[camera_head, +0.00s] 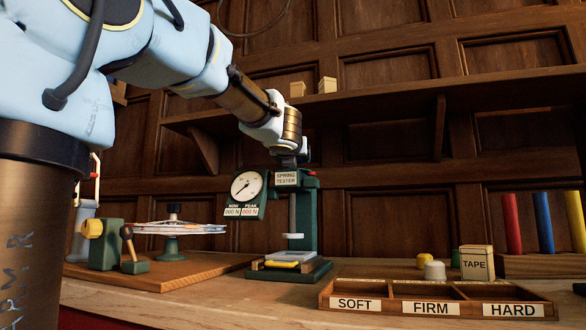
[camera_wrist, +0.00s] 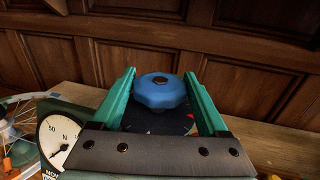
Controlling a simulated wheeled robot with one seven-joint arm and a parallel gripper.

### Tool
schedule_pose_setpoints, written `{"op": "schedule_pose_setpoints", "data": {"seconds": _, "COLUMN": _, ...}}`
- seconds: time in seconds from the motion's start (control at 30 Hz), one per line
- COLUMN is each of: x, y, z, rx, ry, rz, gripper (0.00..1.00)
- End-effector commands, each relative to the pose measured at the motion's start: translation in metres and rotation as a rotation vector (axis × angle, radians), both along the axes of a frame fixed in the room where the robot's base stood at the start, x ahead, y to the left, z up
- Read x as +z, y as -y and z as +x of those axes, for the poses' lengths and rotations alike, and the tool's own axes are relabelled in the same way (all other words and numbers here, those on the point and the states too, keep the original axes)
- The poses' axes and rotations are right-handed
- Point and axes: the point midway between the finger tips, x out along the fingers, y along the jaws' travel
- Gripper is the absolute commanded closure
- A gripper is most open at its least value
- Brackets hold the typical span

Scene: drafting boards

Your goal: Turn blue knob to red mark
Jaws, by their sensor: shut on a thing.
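The blue knob (camera_wrist: 161,95) is faceted with a dark centre and sits above a dark dial plate (camera_wrist: 140,124) in the wrist view. My gripper (camera_wrist: 160,77) has its two teal fingers on either side of the knob and is shut on it. In the head view, my gripper (camera_head: 289,159) is at the top of the green spring tester (camera_head: 308,215), and the knob is hidden there. The tester's round gauge (camera_head: 246,186) reads 000 N on both small displays.
A wooden tray (camera_head: 393,288) labelled SOFT, FIRM and HARD stands front right. A TAPE box (camera_head: 476,263) and coloured cylinders (camera_head: 543,222) are behind it. A wheel stand (camera_head: 173,239) on a wooden board is at left. A shelf (camera_head: 380,100) runs along the panelled wall.

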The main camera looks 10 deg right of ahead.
Motion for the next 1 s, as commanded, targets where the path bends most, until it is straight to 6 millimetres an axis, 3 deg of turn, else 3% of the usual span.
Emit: {"op": "schedule_pose_setpoints", "data": {"seconds": 1.0, "x": -0.0002, "y": -0.0022, "z": 0.0027, "rx": -0.444, "ry": -0.002, "rz": 0.000, "gripper": 0.79}}
